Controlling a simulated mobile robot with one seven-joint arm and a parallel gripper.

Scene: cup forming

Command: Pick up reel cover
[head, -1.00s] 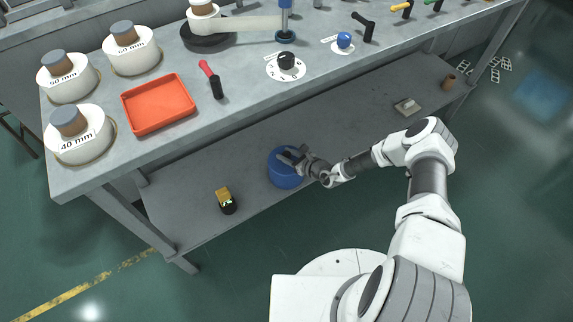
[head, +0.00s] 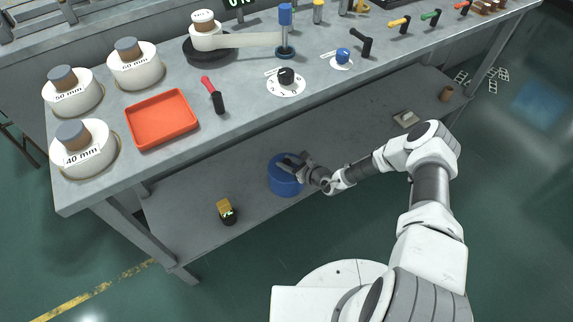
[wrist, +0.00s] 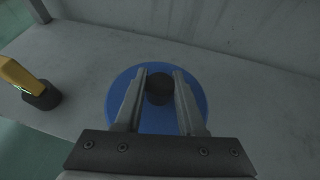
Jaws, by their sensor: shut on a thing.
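The reel cover appears to be the round blue lid with a dark knob on the blue drum (head: 285,182) on the lower shelf. In the wrist view the blue disc (wrist: 118,98) fills the middle, with its dark knob (wrist: 159,88) between the fingers. My gripper (head: 290,164) reaches over the top of the drum from the right. In the wrist view my gripper (wrist: 160,77) has one finger on each side of the knob and is shut on it. The fingers hide part of the disc. I cannot tell whether the lid is lifted.
A black object with a yellow top (head: 227,211) stands left of the drum on the lower shelf (head: 345,140). The tabletop (head: 240,115) overhangs behind, holding an orange tray (head: 160,118) and white reels (head: 85,150). The shelf right of the drum is mostly clear.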

